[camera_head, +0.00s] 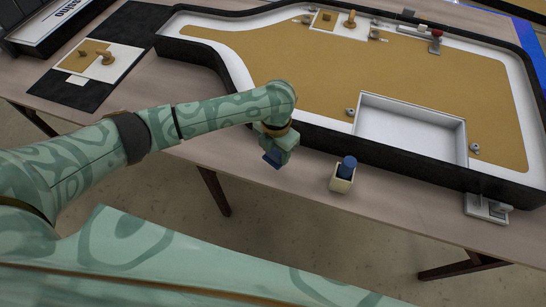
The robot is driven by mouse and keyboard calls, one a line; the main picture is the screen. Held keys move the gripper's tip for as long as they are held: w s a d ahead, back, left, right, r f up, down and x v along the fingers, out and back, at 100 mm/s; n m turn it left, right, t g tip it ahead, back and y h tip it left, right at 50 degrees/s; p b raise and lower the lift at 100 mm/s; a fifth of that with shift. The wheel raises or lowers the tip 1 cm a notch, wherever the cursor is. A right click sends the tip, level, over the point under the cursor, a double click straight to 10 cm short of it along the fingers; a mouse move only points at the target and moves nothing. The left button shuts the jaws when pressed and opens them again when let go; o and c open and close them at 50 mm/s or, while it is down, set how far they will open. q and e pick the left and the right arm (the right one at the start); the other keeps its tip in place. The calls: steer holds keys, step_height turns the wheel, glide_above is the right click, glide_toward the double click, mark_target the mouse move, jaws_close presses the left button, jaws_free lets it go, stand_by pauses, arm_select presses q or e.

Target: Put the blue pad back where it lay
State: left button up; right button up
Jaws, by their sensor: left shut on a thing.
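My left gripper (279,146) is in front of the near wall of the large tray, over the table's front strip. It points down and is shut on a small dark blue piece, which looks like the blue pad (271,159). The gripper hides part of the pad, and I cannot tell whether the pad touches the table. A small cream holder (341,184) stands on the table to the right of the gripper, with a dark blue rounded piece (348,166) upright in it. My right gripper is not in view.
The large black-walled tray (330,143) with a tan floor fills the back and right. It has a white rectangular compartment (408,134). A board with wooden pieces (98,60) lies on a black mat (72,93) at left. A metal fitting (487,208) sits at front right.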

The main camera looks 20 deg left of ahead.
mark_target(272, 156)
arm_select(q)
steer(key=shift+w+a+f, duration=0.25)
steer(key=shift+a+f, duration=0.1)
steer(key=shift+f, duration=0.2)
steer(key=shift+w+a+f+b, duration=0.15)
steer(key=shift+f+b, duration=0.3)
steer(key=shift+f, duration=0.45)
steer(key=shift+w+a+f+b, duration=0.1)
steer(key=shift+f+b, duration=0.35)
steer(key=shift+f, duration=0.45)
steer(key=shift+s+f, duration=0.1)
steer(key=o, duration=0.9)
steer(key=shift+o, duration=0.2)
step_height(272, 156, up, 11)
steer(key=p, duration=0.4)
steer(key=shift+r+p, duration=0.35)
steer(key=shift+r, duration=0.3)
